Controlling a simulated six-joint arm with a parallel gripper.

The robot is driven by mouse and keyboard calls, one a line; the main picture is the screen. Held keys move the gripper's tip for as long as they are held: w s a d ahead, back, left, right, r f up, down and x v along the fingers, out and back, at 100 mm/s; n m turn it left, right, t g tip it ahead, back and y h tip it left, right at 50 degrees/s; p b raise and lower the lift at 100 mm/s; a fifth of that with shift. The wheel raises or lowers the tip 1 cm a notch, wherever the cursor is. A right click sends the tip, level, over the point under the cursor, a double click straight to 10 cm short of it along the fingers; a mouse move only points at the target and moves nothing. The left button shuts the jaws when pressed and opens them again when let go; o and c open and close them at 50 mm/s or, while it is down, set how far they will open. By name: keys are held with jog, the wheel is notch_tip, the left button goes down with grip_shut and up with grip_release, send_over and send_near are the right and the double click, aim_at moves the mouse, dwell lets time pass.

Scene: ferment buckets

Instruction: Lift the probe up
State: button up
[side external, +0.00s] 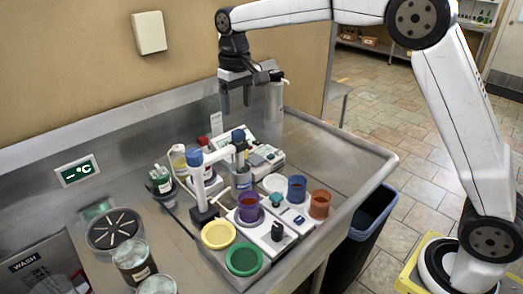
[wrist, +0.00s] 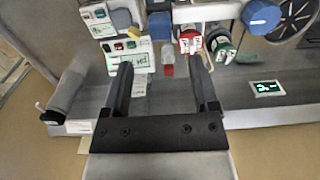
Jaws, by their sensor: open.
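My gripper (side external: 235,108) hangs open, fingers down, above the back of the steel bench near the wall. In the wrist view its two fingers (wrist: 160,66) are apart with nothing held between them. A white stand (side external: 199,184) with blue knobs stands on the bench, below and left of my gripper. Its arm (side external: 219,153) reaches right to a second blue knob (side external: 238,135). I cannot clearly pick out the probe; a slim part below that knob may be it. The wrist view shows a blue knob (wrist: 262,16) on the white arm at the top right.
A meter (side external: 262,157) lies behind the stand. A white cylinder (side external: 274,104) stands near my gripper.

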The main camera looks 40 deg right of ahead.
aim_at(238, 131)
jog(key=shift+f, duration=3.9)
grip_shut()
jog(key=shift+r, duration=0.1)
